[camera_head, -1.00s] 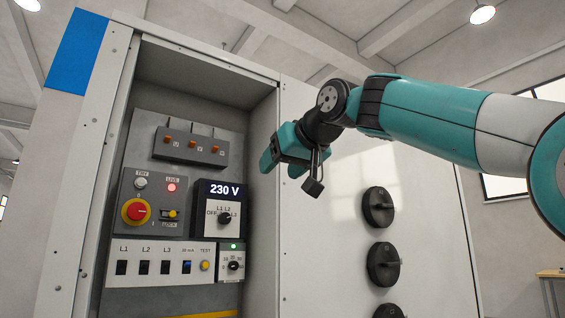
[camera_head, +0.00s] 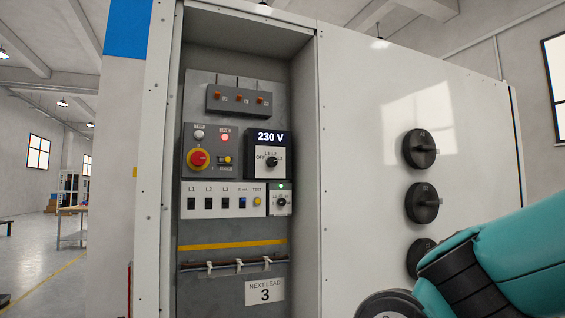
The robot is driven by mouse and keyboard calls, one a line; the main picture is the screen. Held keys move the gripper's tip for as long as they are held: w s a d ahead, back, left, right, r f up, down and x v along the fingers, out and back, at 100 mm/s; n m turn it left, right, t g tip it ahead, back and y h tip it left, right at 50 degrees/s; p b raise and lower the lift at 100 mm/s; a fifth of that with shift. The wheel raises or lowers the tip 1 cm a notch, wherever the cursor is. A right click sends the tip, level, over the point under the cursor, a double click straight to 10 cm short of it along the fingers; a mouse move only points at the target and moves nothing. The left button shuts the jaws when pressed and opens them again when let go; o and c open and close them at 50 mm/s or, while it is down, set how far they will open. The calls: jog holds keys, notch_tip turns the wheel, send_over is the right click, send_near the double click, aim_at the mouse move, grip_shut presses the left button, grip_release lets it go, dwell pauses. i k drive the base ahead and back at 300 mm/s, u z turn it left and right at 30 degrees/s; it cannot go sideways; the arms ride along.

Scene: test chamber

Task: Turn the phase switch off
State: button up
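The phase switch (camera_head: 272,161) is a small black rotary knob on a white plate inside the open cabinet. OFF, L1, L2 and L3 are marked around it. Its pointer seems to be turned to the right, towards L3, but it is too small to be sure. The display (camera_head: 271,138) directly above it reads 230 V. My arm shows only at the lower right, in front of the cabinet's white panel and well apart from the switch. My gripper is out of the picture.
A red emergency knob (camera_head: 199,159) and a lit red LIVE lamp (camera_head: 225,137) sit left of the switch. A row of breakers (camera_head: 208,203) and a small dial (camera_head: 281,202) are below. Black round sockets (camera_head: 420,149) stick out of the right panel (camera_head: 365,130). A label (camera_head: 265,292) reads NEXT LEAD 3.

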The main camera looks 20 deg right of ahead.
aim_at(272, 161)
jog(key=k, duration=0.2)
jog(key=z, duration=1.3)
jog(key=i, duration=0.65)
jog(key=u, duration=1.25)
